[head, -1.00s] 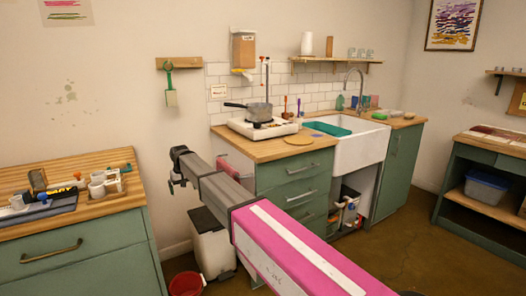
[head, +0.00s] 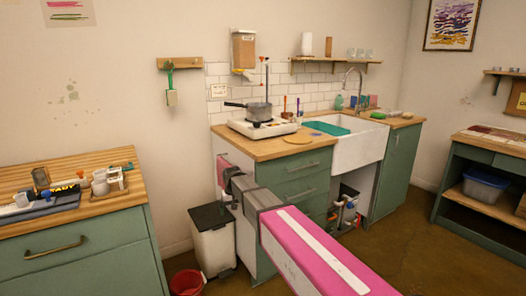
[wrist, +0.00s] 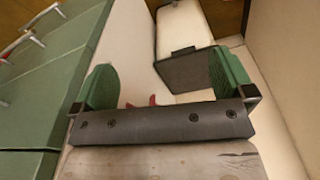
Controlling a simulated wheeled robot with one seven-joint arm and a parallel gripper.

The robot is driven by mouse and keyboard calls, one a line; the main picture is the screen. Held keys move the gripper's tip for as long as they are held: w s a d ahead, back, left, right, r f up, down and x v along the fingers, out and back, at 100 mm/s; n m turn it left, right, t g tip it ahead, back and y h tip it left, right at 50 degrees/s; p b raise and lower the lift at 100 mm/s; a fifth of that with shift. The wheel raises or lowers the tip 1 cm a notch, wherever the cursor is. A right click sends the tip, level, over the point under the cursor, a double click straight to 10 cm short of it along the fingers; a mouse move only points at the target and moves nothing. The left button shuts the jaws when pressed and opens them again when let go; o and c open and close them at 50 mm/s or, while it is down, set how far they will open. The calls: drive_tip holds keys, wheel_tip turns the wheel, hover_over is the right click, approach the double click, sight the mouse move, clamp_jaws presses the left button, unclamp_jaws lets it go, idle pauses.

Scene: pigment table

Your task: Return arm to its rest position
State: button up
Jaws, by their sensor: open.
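My arm (head: 305,255), with a pink link and a dark grey end, reaches from the bottom right of the head view toward the end of the sink counter. My gripper (head: 229,182) is at its far end, in front of the counter's side and above floor level. In the wrist view my gripper (wrist: 165,82) shows two green finger pads spread wide apart. It is open, with nothing held between the pads. The fingertips are small and hard to make out in the head view.
A white bin (head: 214,245) with a dark lid stands below and left of my gripper, beside a red bucket (head: 187,282). Green drawers (head: 295,190) stand close on the right. A wooden-topped table (head: 80,228) is at left. Open floor (head: 425,225) lies at right.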

drive_tip(key=s+d+f+m, duration=0.1)
drive_tip(key=s+d+f, duration=0.2)
drive_tip(key=s+d, duration=0.4)
drive_tip(key=s+d+f+m, duration=0.1)
drive_tip(key=s+d+f, duration=0.2)
drive_tip(key=s+d, duration=0.4)
drive_tip(key=s+d+f+m+g, duration=0.1)
drive_tip(key=s+d, duration=0.7)
drive_tip(key=d, duration=1)
drive_tip(key=shift+d+f+m, duration=0.35)
drive_tip(key=shift+f+m, duration=0.25)
drive_tip(key=shift+f, duration=0.3)
